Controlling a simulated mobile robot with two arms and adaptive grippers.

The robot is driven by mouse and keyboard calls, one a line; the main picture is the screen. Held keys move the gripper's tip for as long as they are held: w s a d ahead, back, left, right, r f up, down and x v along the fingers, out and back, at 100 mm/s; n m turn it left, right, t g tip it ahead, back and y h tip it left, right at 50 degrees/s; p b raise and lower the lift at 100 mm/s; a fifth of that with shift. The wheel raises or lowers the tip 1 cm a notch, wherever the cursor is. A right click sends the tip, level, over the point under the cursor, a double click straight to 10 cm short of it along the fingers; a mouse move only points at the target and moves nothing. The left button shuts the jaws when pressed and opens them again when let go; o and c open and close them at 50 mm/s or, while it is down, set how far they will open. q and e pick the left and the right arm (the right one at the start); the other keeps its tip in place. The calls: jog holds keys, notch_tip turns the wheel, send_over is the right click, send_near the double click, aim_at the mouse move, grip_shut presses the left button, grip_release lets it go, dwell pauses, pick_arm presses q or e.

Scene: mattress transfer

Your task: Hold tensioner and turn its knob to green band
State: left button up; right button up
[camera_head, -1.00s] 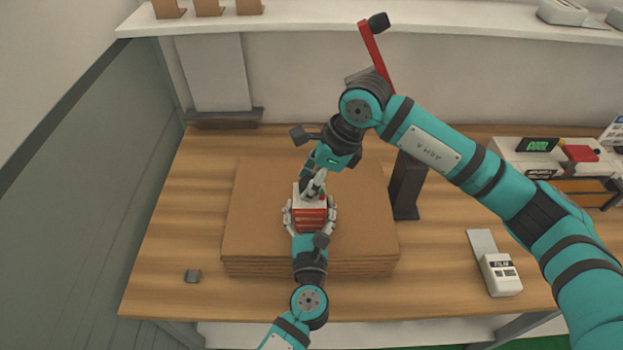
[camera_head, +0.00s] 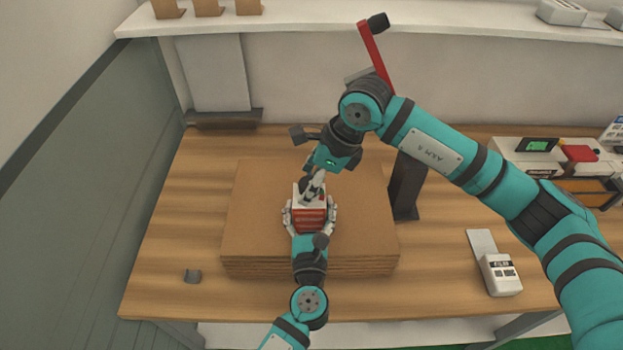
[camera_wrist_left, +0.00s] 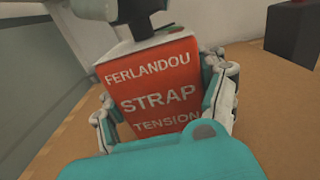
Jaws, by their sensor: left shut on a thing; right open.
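The tensioner (camera_head: 309,218) is a red box with a white top, set on the brown cardboard stack. In the left wrist view its red face (camera_wrist_left: 155,88) reads FERLANDOU STRAP TENSION. My left gripper (camera_head: 310,216) is shut on it, with a finger on each side; the fingers also show in the wrist view. My right gripper (camera_head: 314,188) is open and points down at the top of the tensioner from behind. A dark round part, likely the knob (camera_wrist_left: 138,22), shows at the box top in the wrist view.
The cardboard stack (camera_head: 255,215) lies on the wooden table (camera_head: 170,255). A dark post with a red lever (camera_head: 374,50) stands behind. Bare table lies left of the stack.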

pick_arm(q)
jog(key=shift+r, duration=0.15)
pick_arm(e)
jog(key=w+v, duration=0.1)
jog(key=v, duration=1.1)
jog(key=shift+s, duration=0.45)
pick_arm(q)
jog(key=o, duration=1.8)
pick_arm(e)
jog(key=shift+s, duration=0.1)
pick_arm(q)
jog(key=shift+o, duration=0.2)
